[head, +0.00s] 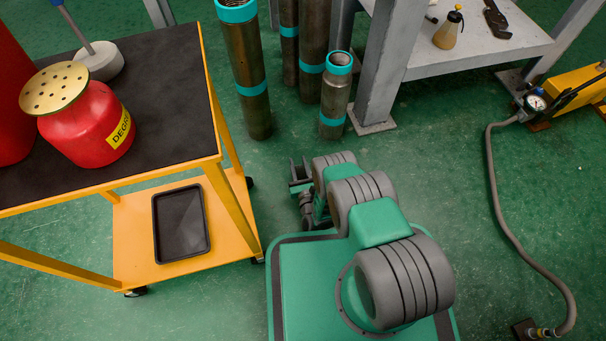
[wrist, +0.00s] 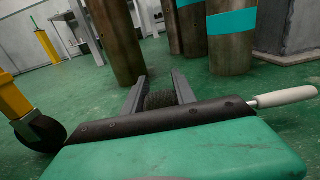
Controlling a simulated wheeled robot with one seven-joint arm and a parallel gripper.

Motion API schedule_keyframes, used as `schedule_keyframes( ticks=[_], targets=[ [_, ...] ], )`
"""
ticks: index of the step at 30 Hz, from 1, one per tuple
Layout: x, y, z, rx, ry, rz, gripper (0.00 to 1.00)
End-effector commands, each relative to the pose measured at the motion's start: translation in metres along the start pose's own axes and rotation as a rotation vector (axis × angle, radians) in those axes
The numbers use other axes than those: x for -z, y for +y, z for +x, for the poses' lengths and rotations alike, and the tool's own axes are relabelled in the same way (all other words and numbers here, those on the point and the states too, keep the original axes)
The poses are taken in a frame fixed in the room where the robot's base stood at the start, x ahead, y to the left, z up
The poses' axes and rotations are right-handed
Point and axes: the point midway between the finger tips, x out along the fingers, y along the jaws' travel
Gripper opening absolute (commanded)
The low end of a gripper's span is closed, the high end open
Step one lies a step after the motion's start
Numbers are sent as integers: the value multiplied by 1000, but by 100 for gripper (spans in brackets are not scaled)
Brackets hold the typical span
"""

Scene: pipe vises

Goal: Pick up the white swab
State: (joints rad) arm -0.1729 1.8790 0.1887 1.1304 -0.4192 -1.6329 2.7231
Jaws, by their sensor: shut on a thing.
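The white swab (head: 100,62) has a thick round white head and a grey-blue handle. It is on the dark top of the yellow cart in the head view, behind the red can, with its handle leaning up to the left. My gripper (head: 299,171) is low over the floor, right of the cart and well apart from the swab. In the wrist view my gripper (wrist: 159,88) has a dark block between its fingers; I cannot tell what it is. A white rounded piece on a thin metal rod (wrist: 285,97) shows at the right there, beyond the gripper housing.
A red can (head: 88,122) with a perforated brass lid stands on the yellow cart (head: 215,120). A black tray (head: 182,223) lies on the lower shelf. Upright pipes (head: 250,95) with teal bands and a grey bench (head: 385,70) stand behind. A hose (head: 497,200) lies right.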

Motion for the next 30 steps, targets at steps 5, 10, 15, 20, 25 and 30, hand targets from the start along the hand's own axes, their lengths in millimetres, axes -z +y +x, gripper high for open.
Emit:
schedule_keyframes(
  ticks=[5,10,15,20,25,30],
  targets=[
    [0,-1,0,1,0,0,12],
    [0,-1,0,1,0,0,0],
    [0,-1,0,1,0,0,0],
    [0,-1,0,2,-1,0,0],
    [-18,-1,1,1,-2,0,0],
    [-62,-1,1,1,-1,0,0]
  ],
)
